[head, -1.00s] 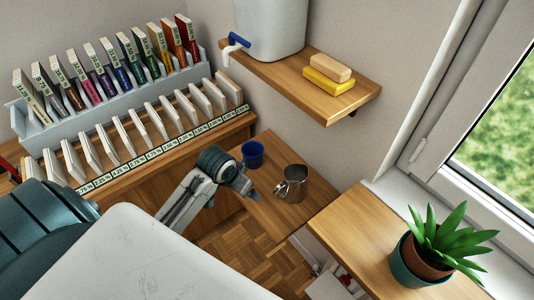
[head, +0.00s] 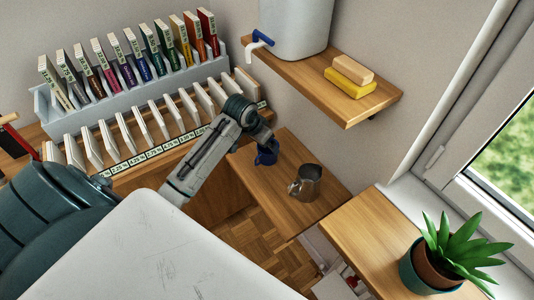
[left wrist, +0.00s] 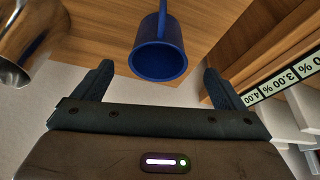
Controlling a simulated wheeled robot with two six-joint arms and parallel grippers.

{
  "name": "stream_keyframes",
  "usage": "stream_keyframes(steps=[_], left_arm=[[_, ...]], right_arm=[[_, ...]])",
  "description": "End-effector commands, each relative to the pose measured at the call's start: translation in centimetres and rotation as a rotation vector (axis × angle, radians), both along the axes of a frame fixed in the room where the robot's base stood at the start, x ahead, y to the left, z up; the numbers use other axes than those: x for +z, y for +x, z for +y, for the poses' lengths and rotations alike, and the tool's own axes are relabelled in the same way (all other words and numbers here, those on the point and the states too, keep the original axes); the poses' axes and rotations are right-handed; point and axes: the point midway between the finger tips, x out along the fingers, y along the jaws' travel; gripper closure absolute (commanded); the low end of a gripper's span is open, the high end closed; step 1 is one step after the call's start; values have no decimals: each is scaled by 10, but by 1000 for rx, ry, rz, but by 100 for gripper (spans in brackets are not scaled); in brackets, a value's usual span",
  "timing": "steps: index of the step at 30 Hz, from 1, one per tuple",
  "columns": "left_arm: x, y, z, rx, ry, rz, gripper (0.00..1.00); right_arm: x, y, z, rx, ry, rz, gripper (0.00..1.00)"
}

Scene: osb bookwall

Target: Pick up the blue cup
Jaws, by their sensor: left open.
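The blue cup (head: 266,156) stands on the low wooden shelf by the wall, partly hidden by my left gripper (head: 263,146) in the head view. In the left wrist view the blue cup (left wrist: 158,58) is centred ahead, with its rim facing the camera and its handle at the top. My left gripper (left wrist: 157,72) is open there, one finger on each side of the cup's line, with nothing gripped. My right gripper is not in view.
A metal mug (head: 304,183) stands right of the cup and shows at the left of the wrist view (left wrist: 25,38). A slotted rack of cards (head: 130,140) is close on the left. A shelf (head: 315,85) with sponges (head: 350,75) is above. A potted plant (head: 445,255) is at right.

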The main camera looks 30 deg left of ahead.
Motion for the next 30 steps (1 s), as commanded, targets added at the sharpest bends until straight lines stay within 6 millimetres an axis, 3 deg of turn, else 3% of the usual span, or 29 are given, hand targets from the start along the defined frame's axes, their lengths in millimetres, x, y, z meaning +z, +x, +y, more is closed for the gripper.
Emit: stream_keyframes(steps=[15, 22, 23, 30], left_arm=[[-51, 23, -6, -1, 1, 1, 8], [-53, 23, -6, -1, 3, 0, 8], [-53, 23, -5, -1, 3, 0, 10], [-53, 23, -5, 0, 2, 0, 57]], right_arm=[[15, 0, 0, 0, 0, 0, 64], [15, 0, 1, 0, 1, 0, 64], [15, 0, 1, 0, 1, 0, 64], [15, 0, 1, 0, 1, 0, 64]])
